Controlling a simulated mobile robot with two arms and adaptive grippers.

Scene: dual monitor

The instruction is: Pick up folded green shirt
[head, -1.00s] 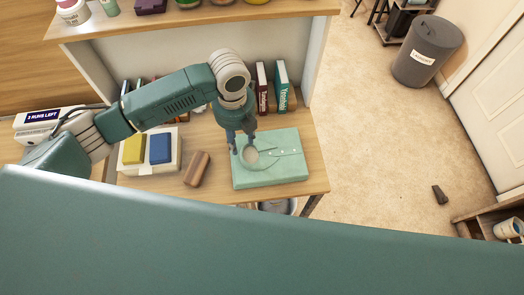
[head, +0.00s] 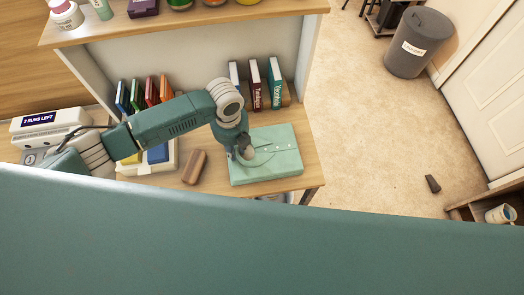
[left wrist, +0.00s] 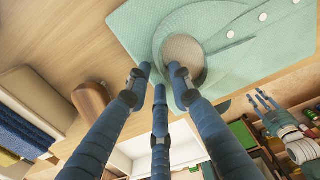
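The folded green shirt (head: 278,163) lies flat on the wooden desk, near its right end, with its round collar toward the left and white buttons along the front. It also fills the upper right of the left wrist view (left wrist: 265,45). My left gripper (head: 243,155) is at the collar, over the shirt's left part. In the left wrist view its three fingers (left wrist: 159,80) are apart with nothing between them; one overlaps the collar edge. Contact with the cloth cannot be told. My right gripper (left wrist: 265,103) shows only there, at the right, fingers spread.
A brown case (head: 194,167) lies just left of the shirt. Several books (head: 274,84) stand behind the shirt. A shelf (head: 200,17) overhangs the back. Open floor lies to the right.

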